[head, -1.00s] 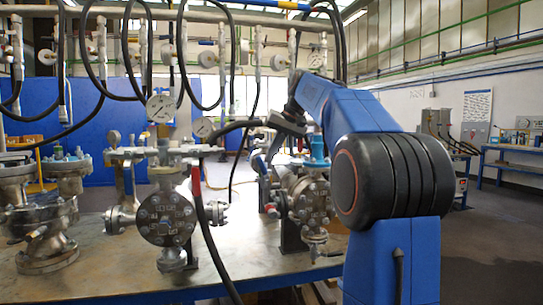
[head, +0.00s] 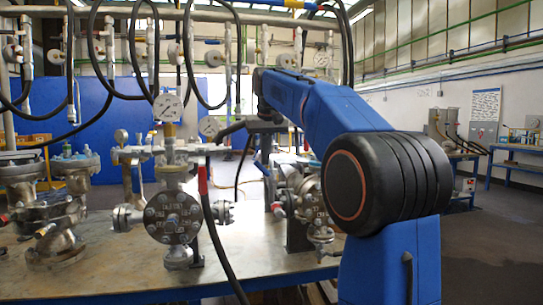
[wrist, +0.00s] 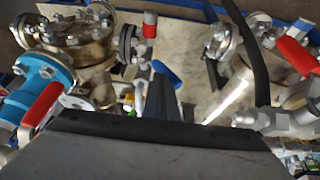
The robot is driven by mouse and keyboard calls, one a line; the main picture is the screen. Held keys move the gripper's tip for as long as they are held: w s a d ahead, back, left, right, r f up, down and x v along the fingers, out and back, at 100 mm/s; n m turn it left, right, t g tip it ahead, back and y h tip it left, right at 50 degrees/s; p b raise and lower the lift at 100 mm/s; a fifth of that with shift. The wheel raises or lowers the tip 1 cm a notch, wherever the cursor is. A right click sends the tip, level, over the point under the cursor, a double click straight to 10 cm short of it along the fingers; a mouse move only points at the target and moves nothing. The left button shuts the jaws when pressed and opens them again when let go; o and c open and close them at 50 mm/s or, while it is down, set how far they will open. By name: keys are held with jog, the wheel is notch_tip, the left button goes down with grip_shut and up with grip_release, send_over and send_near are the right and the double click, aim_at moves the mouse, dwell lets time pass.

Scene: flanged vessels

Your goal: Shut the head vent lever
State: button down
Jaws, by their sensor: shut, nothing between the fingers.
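Several levers show, and I cannot tell for certain which is the head vent lever. In the head view, a red lever (head: 203,180) stands upright beside the front flanged vessel (head: 172,218). My gripper (head: 265,165) hangs at the end of my blue arm, near the right-hand vessel (head: 310,195), partly hidden. In the wrist view, my gripper (wrist: 162,92) is shut and empty, pointing over the bench between vessels. A red lever (wrist: 42,102) is at the left beside a blue fitting (wrist: 35,80), and another red lever (wrist: 298,54) is at the right.
A black hose (head: 222,245) runs down past the front vessel, and more hoses hang from the overhead pipes. Pressure gauges (head: 167,107) stand above the vessels. Other fittings (head: 45,215) crowd the left of the metal bench (head: 120,275); its front middle is clear.

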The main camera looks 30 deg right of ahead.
jog(key=a+h, duration=0.1)
jog(key=a+f+h, duration=0.1)
jog(key=a+h, duration=0.1)
jog(key=shift+w+f+n+g, duration=0.35)
jog(key=shift+w+n+g, duration=0.05)
jog(key=shift+w+a+f+n+g+h, duration=0.1)
jog(key=shift+a+f+h, duration=0.35)
jog(key=shift+f, duration=0.2)
jog(key=shift+w+a+f+n+g+h, duration=0.15)
jog(key=shift+a+f+h, duration=0.25)
jog(key=shift+f, duration=0.25)
jog(key=shift+w+a+f+n+g+h, duration=0.1)
jog(key=shift+a+f+h, duration=0.3)
jog(key=shift+f, duration=0.4)
send_near(258, 165)
jog(key=a, duration=0.5)
jog(key=s+a+f+n+t+y, duration=0.1)
jog(key=s+f+y, duration=0.6)
jog(key=s+f, duration=3)
notch_tip(258, 165, down, 3)
jog(key=shift+s+a+f+n+t, duration=0.25)
jog(key=shift+s+a+n+t, duration=0.15)
jog(key=shift+a, duration=0.5)
